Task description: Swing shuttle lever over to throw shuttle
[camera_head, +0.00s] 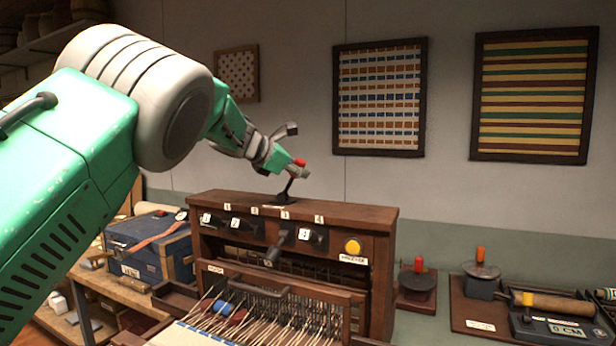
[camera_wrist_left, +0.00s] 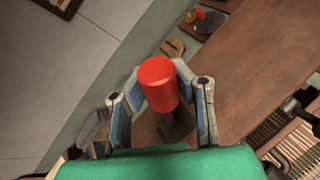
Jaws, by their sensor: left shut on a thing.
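The shuttle lever (camera_head: 288,186) is a dark stick with a red knob, standing on top of the wooden loom (camera_head: 345,214) and tilted to the right at its top. My left gripper (camera_head: 294,164) is shut on the lever near its red knob. In the left wrist view the red knob (camera_wrist_left: 158,84) sits between the two fingers, and the dark lever shaft (camera_wrist_left: 178,125) runs down below it. My right gripper is in neither view.
A yellow button (camera_head: 353,246) and numbered dark levers are on the loom's front. A blue box (camera_head: 150,250) stands at left on a wooden bench. At right are a red-knobbed device (camera_head: 417,282) and a tray with a roller (camera_head: 553,303). Framed textiles hang behind.

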